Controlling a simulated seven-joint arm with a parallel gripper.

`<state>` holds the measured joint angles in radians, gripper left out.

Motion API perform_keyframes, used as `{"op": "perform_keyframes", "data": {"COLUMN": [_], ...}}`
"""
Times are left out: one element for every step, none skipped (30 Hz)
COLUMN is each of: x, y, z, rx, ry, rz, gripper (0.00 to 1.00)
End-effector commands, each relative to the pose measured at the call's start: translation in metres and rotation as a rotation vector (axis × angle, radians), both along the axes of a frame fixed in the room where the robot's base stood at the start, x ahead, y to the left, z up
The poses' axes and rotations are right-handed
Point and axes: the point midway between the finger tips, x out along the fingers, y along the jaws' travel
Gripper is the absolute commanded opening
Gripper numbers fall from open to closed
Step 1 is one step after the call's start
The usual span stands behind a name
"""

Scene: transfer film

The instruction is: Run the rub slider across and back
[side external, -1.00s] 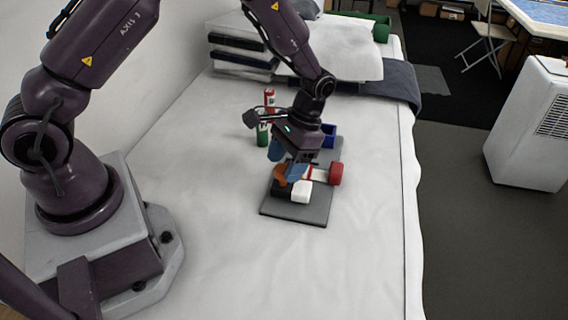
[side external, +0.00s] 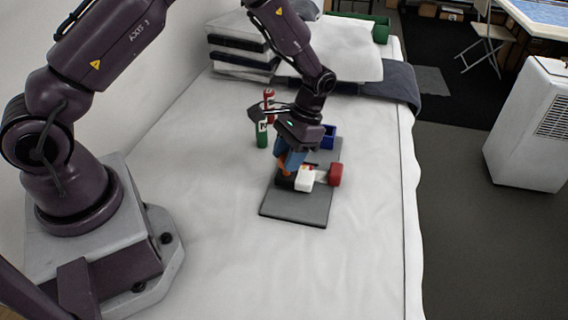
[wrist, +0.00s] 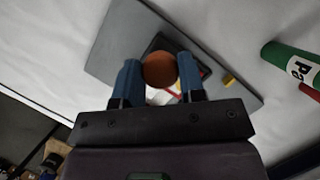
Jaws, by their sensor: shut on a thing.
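My gripper (side external: 287,164) has blue fingers and is shut on the orange round knob (wrist: 159,69) of the rub slider, which sits between the fingertips in the wrist view. The slider's black base (side external: 284,182) and white block (side external: 304,179) lie low over the grey board (side external: 297,209). A red roller-like piece (side external: 335,175) is to their right at the board's edge. The fingers hide part of the slider and whatever lies just behind it in the side view.
A blue open box (side external: 328,138) stands at the board's far end. A green tube (side external: 262,135) and a red one (side external: 268,97) stand left of my gripper. A pillow (side external: 345,58) and folded stack (side external: 240,45) lie at the back. The near bed is clear.

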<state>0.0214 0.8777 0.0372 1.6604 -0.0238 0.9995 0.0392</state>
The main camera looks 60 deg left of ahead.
Motion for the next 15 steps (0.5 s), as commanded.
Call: {"op": "perform_keyframes", "data": {"x": [0.012,0.018,0.025,0.03,0.036,0.042,0.046,0.05,0.055,0.058,0.061,0.064,0.066,0.067,0.068], "y": [0.01,0.016,0.023,0.028,0.033,0.039,0.043,0.047,0.052,0.055,0.057,0.06,0.062,0.064,0.065], "z": [0.0,-0.001,-0.001,-0.001,-0.001,-0.001,-0.001,-0.001,-0.001,0.0,0.0,0.0,0.0,0.0,0.0], "rx": [0.0,0.0,-0.001,0.0,0.0,-0.001,-0.001,-0.001,-0.001,-0.001,-0.002,-0.001,-0.001,-0.001,-0.001], "ry": [-0.007,-0.007,-0.007,-0.007,-0.007,-0.007,-0.007,-0.007,-0.007,-0.008,-0.007,-0.007,-0.007,-0.007,-0.007], "rz": [0.005,0.004,0.004,0.004,0.004,0.004,0.004,0.004,0.004,0.003,0.002,0.001,0.001,0.001,0.001], "gripper": [0.0,0.0,0.0,0.0,0.0,0.0,0.0,0.0,0.0,0.0,0.0,0.0,0.0,0.0,0.0]}}
